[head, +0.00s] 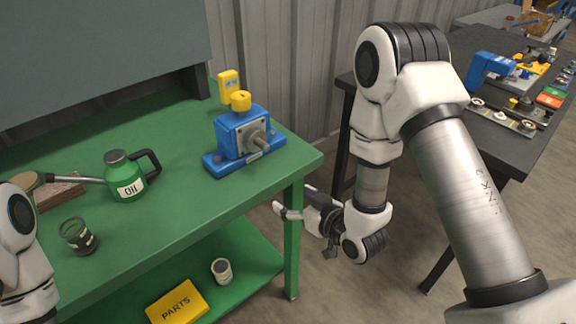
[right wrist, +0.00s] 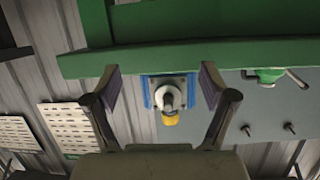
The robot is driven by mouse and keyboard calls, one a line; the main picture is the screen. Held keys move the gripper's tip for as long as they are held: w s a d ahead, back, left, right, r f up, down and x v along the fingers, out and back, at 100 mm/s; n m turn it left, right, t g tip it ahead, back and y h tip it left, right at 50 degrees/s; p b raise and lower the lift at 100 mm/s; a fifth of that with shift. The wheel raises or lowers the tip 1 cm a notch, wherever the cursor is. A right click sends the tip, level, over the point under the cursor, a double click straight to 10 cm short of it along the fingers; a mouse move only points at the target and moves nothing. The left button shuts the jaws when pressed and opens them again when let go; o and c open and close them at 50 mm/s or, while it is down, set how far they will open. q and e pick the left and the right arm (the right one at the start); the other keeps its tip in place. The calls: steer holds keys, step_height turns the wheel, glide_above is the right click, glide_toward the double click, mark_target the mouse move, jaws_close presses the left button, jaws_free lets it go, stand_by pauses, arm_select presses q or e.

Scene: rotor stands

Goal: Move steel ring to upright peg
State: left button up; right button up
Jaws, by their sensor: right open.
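A blue stand (head: 240,138) is on the green bench near its right end. It has a grey front plate, a steel shaft (head: 262,142) pointing sideways and a yellow cap (head: 240,101) on top. I cannot make out a separate steel ring or an upright peg for certain. My right gripper (head: 294,200) is just off the bench's right corner, apart from the stand. In the right wrist view its two fingers (right wrist: 160,88) are spread and empty, with the blue stand and shaft end (right wrist: 171,98) seen between them, farther off. My left gripper is out of view.
A yellow parts bin (head: 177,303) is on the lower shelf. A black table (head: 470,60) with several parts stands right.

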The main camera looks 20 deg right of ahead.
mark_target(267, 149)
step_height(267, 149, up, 9)
steer(key=w+n+t+y, duration=0.1)
steer(key=w+t+y, duration=0.1)
steer(key=t, duration=0.1)
steer(key=x, duration=1)
steer(key=shift+w+a, duration=0.2)
steer(key=shift+a, duration=0.15)
steer(key=shift+s, duration=0.1)
steer(key=shift+c, duration=0.4)
steer(key=c, duration=0.9)
steer(key=shift+b+v, duration=0.3)
steer(key=shift+v, duration=4)
